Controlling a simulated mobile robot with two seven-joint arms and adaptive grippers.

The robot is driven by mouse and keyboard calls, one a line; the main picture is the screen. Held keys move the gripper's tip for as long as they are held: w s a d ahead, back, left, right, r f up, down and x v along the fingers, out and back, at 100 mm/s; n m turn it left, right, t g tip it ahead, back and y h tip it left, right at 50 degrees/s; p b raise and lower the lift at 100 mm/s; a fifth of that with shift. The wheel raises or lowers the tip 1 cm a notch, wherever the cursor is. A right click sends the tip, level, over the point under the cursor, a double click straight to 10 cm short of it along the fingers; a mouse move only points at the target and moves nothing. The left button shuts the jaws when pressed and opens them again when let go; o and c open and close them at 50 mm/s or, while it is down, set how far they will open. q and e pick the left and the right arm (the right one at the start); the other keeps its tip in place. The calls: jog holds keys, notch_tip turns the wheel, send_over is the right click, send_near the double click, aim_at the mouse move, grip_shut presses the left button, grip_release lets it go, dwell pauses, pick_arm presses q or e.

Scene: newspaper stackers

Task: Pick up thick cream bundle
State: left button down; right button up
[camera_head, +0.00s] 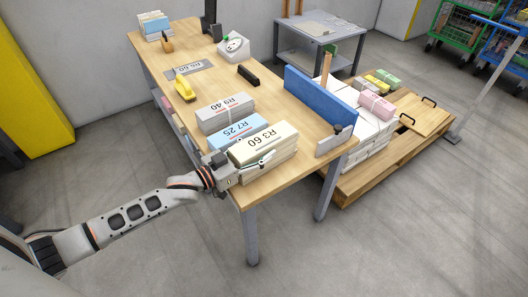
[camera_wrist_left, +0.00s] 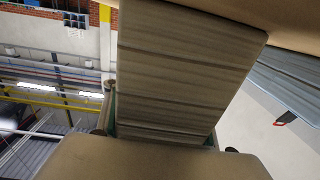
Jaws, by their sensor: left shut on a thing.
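The thick cream bundle (camera_head: 262,143), marked R3 60, lies label up at the near corner of the wooden table (camera_head: 300,178). My left gripper (camera_head: 246,168) comes in from the left at the table's near edge and is shut on the bundle. In the left wrist view the layered side of the cream bundle (camera_wrist_left: 185,75) fills the middle, close to the camera. I cannot tell whether the bundle is clear of the tabletop. My right gripper is not in view.
A blue bundle (camera_head: 236,131) marked R7 25 and a grey bundle (camera_head: 225,111) marked R9 40 lie just behind the cream one. A blue upright board (camera_head: 318,96) stands along the right side. A pallet (camera_head: 375,172) with stacked bundles stands right of the table.

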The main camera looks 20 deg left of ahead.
pick_arm(q)
jog(key=shift+w+r, duration=0.1)
jog(key=shift+r, duration=0.3)
